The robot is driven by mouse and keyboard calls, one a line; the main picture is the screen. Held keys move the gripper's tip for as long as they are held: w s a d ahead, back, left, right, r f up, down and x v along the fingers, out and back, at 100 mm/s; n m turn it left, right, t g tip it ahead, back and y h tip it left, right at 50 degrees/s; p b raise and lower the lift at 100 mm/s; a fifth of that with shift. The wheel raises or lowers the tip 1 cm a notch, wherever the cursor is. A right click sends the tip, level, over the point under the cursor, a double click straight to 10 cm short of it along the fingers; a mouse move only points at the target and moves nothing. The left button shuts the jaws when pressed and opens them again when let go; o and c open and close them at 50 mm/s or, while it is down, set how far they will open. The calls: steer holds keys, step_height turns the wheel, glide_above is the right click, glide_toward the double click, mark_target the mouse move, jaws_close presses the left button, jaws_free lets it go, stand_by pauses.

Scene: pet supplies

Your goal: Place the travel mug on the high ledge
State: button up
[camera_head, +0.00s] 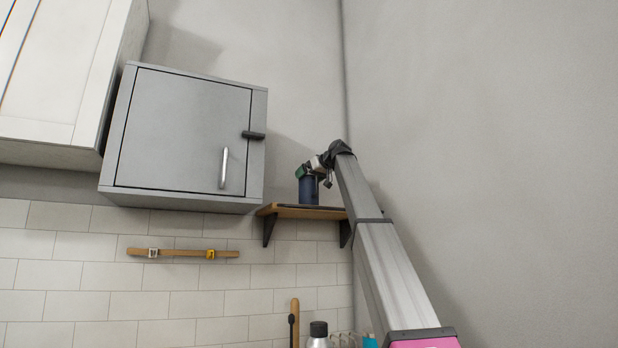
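The travel mug (309,191) is dark blue with a green top. It is upright at the wooden ledge (285,210), a small shelf on dark brackets high on the wall. Its base appears to be at the ledge surface, but I cannot tell whether it rests there or hangs just above. My gripper (317,170) is at the top of the mug, reaching in from the right. It is too small and partly hidden to show whether its fingers are shut on the mug or open around it.
A grey wall cabinet (185,130) with a handle stands close left of the ledge, its door shut. A white cabinet (60,65) is farther left. A wooden rail (183,253) with hooks is below. A bottle (319,335) shows at the bottom. The right wall is close to my arm.

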steer(key=shift+r, duration=0.15)
steer(key=v, duration=0.7)
steer(key=shift+s+d, duration=0.2)
stand_by(0.9)
